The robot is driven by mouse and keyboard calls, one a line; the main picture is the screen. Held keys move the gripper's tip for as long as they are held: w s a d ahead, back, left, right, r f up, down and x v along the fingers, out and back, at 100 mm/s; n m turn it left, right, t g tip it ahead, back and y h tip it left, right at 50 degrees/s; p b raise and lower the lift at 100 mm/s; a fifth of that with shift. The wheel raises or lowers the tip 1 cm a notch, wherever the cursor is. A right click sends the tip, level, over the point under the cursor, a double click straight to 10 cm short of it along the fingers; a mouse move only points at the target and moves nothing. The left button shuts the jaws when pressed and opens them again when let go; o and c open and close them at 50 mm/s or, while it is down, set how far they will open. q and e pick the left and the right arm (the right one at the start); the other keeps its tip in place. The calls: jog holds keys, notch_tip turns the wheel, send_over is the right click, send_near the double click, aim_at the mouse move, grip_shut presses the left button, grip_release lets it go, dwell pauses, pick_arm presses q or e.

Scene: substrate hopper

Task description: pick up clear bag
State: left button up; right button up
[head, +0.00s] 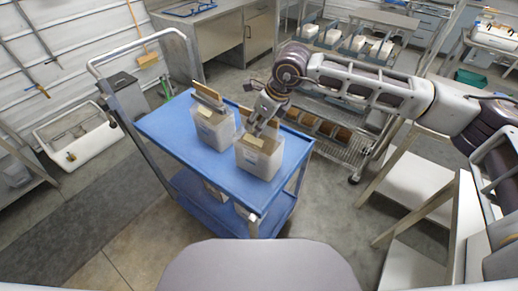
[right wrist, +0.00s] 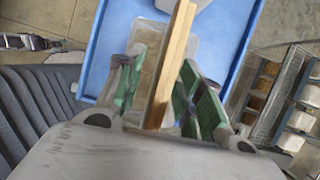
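Two clear bags with pale contents stand upright on a blue cart (head: 180,128): a left bag (head: 214,130) and a right bag (head: 260,160). A flat wooden strip (head: 208,95) rises from the left bag's top. My right gripper (head: 260,126) points down at the top of the right bag and hides part of it. In the right wrist view, its green-padded fingers (right wrist: 163,85) are spread on either side of a wooden strip (right wrist: 172,65), with gaps between. Whether they touch the bag is hidden. My left gripper is not in view.
The cart has a raised handle (head: 140,45) at its left and a lower shelf (head: 215,208). A wire rack (head: 325,125) with brown blocks and white tubs stands behind right. A white basin (head: 75,138) lies at left. The cart top's front left is clear.

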dwell(0.5)
grip_shut()
dwell(0.3)
